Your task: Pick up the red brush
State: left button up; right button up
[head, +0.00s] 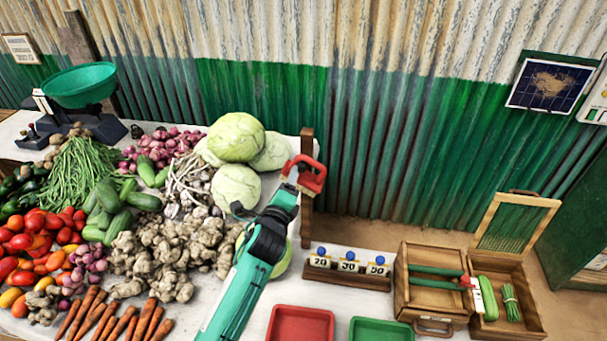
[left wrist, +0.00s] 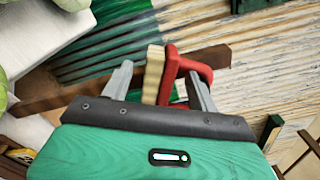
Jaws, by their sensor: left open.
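The red brush (head: 312,178) is near the upper part of a wooden post at the back right of the stall table in the head view. My left gripper (head: 287,187) is right at it, partly covering it. In the left wrist view, the brush's red body and looped handle (left wrist: 192,66) and its cream bristles (left wrist: 153,70) show between the open fingers of my left gripper (left wrist: 160,84). The fingers stand on either side, and I cannot tell whether they touch it. How the brush is held to the post is hidden. My right gripper is not in view.
The wooden post (head: 306,222) stands beside cabbages (head: 236,137). Vegetables fill the table's left. Right of my arm are number blocks (head: 347,264), a red tray (head: 301,310), a green tray (head: 380,322) and wooden crates (head: 432,300). A corrugated wall (head: 400,150) is behind.

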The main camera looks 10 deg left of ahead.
pick_arm(q)
jog(key=c, duration=1.2)
jog(key=s+r+b, duration=0.1)
jog(key=s+b, duration=0.4)
jog(key=s, duration=1.3)
jog(key=shift+a+r+b, duration=0.15)
jog(key=shift+r+b, duration=0.15)
